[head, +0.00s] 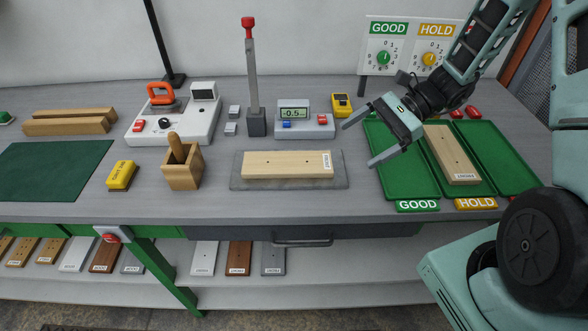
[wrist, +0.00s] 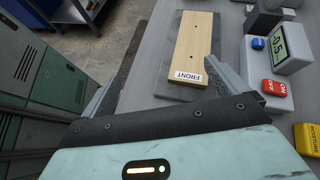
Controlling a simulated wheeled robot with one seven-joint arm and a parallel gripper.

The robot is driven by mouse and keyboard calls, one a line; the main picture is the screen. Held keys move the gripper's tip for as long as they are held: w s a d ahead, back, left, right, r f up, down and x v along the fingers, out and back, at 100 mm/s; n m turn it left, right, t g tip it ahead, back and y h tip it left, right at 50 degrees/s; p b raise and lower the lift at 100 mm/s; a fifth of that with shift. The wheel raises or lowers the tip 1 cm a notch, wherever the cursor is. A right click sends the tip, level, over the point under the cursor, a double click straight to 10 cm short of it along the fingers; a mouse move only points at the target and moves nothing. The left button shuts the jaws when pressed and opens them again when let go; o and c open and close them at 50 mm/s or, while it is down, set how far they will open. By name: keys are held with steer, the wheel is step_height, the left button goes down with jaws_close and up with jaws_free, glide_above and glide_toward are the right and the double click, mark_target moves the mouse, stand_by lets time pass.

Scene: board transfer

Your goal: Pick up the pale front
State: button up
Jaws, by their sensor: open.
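The pale front (head: 287,163) is a light wooden board with small dark holes and a white label reading FRONT at its right end. It lies flat on a grey slab (head: 240,184) on the bench. In the wrist view the pale front (wrist: 193,45) lies ahead of my gripper, its labelled end nearest. My gripper (head: 358,143) is open and empty, above the bench to the right of the board. In the wrist view the open fingers of my gripper (wrist: 160,82) point toward the labelled end, which shows between them.
A gauge (head: 304,124) reading -0.5 stands behind the board, beside a post (head: 254,80) with a red top. A yellow meter (head: 341,104) is near my gripper. Green trays (head: 402,185) are at right, one holding another pale board (head: 452,153). A wooden holder (head: 182,174) stands left.

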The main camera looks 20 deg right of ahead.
steer(key=d+f+m+t, duration=0.1)
steer(key=d, duration=0.1)
steer(key=w+d+f+m+t, duration=0.1)
steer(key=d+m, duration=0.1)
steer(key=d, duration=0.1)
steer(key=d+f+m+t, duration=0.1)
steer(key=d, duration=0.1)
steer(key=shift+w+d+t+y, duration=0.15)
steer(key=shift+w+t+y, duration=0.15)
steer(key=shift+w+t, duration=0.1)
steer(key=p, duration=0.3)
glide_toward(309, 162)
steer(key=shift+w+a+f+m, duration=0.3)
steer(key=shift+w+a+f, duration=0.35)
steer(key=shift+w+a, duration=0.2)
steer(key=p+x, duration=0.1)
steer(key=x, duration=0.2)
steer(key=s+p+x, duration=0.1)
steer(key=shift+w+a+p, duration=0.15)
steer(key=shift+a+p, duration=0.2)
steer(key=shift+a, duration=0.2)
steer(key=shift+w+a+f, duration=0.15)
steer(key=shift+a+f, duration=0.05)
steer(key=shift+a, duration=0.1)
steer(key=c, duration=1.3)
steer(key=shift+o, duration=0.2)
steer(key=shift+r, duration=0.1)
step_height(309, 162, up, 10)
steer(key=b, duration=0.2)
